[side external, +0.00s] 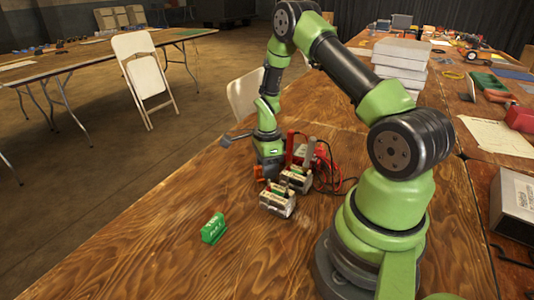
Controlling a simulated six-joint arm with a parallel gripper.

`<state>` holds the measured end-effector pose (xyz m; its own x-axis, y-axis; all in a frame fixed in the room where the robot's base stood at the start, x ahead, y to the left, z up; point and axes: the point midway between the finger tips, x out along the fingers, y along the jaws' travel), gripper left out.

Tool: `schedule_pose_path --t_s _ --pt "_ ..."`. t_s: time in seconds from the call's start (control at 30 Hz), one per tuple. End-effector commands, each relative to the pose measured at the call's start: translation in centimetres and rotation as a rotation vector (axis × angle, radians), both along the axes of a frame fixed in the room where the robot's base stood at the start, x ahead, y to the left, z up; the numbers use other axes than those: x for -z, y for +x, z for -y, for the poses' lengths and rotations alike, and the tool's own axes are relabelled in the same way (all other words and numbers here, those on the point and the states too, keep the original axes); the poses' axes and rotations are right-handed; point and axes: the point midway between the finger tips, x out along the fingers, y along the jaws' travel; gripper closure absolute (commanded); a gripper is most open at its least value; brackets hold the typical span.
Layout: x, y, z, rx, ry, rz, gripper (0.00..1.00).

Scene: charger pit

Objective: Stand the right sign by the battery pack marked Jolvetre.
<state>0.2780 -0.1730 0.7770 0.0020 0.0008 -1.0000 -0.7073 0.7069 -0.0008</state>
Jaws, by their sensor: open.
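A small green sign (214,229) with pale marks stands on the wooden table, left of and nearer than the battery packs. Its lettering is too small to read. Two pale battery packs with dark parts sit close together: a nearer one (277,200) and a farther one (296,179). Some green shows on top of the nearer pack. I cannot read a Jolvetre mark on either. My gripper (270,178) points down just behind and left of the packs, low over the table. It is open; its fingertips are partly hidden, and I see nothing held.
A red charger (304,150) with red and black cables stands behind the packs. A stack of pale boxes (401,62) is farther back. A grey box (514,205), papers and tools lie at right. The table's left front is clear around the sign. A folding chair (143,68) stands beyond the table.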

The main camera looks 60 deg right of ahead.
Motion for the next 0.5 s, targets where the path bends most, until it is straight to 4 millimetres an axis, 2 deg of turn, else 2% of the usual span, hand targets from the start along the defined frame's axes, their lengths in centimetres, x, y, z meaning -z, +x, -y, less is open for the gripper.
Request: schedule_pose_path --t_s 0.5 --pt "-10.0 0.1 0.1 0.0 -0.004 0.003 0.58"
